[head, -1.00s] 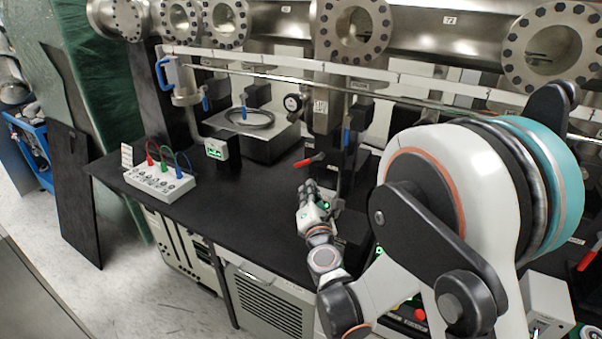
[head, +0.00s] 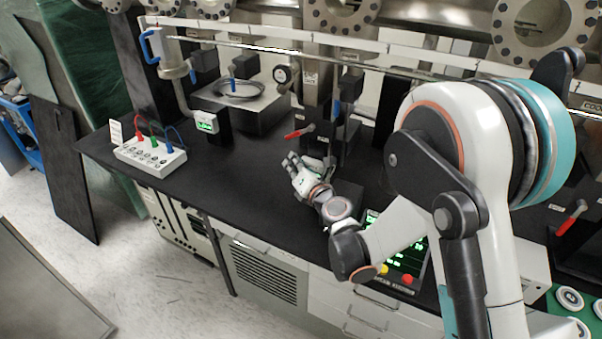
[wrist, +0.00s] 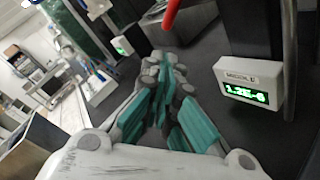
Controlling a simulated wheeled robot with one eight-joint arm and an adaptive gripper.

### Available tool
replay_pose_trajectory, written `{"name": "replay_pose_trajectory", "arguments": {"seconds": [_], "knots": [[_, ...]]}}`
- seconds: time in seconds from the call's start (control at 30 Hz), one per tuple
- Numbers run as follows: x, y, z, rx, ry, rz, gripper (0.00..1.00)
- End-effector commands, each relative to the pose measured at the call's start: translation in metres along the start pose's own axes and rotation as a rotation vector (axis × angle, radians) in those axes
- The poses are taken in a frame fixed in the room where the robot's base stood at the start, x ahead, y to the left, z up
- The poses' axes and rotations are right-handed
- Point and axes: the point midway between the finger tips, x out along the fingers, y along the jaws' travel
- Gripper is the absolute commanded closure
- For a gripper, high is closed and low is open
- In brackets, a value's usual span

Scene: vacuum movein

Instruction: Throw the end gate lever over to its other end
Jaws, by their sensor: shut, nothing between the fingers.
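A red-handled lever (head: 298,132) sticks out to the left from a dark block at the back of the black bench, just above my gripper. Its red handle also shows at the top of the wrist view (wrist: 172,12). A second red-handled lever (head: 572,217) is at the far right. No label tells which is the end gate lever. My gripper (head: 289,161) is shut and empty over the bench, pointing up and left. In the wrist view its fingers (wrist: 164,66) are together below the red handle, with a visible gap to it.
A small display box (wrist: 252,82) stands close on the right in the wrist view. A button panel (head: 400,262) is near the front edge. Bare bench (head: 240,180) lies left of my gripper.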

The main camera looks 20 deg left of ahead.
Motion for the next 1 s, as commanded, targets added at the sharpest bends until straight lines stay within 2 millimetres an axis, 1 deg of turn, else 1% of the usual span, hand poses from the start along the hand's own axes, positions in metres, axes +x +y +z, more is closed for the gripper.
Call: {"name": "replay_pose_trajectory", "arguments": {"seconds": [0.03,0.07,0.1,0.2,0.33,0.53,1.0], "knots": [[0.010,-0.001,-0.001,0.000,0.000,0.000,1.00],[0.015,-0.001,-0.001,0.000,0.000,0.000,1.00],[0.019,-0.001,0.005,0.001,-0.002,-0.002,1.00],[0.028,-0.001,0.015,0.001,-0.001,-0.001,1.00],[0.037,-0.001,0.024,0.002,-0.001,-0.001,1.00],[0.041,0.000,0.029,0.002,-0.001,-0.001,1.00],[0.041,0.001,0.028,0.009,-0.008,0.007,1.00]]}}
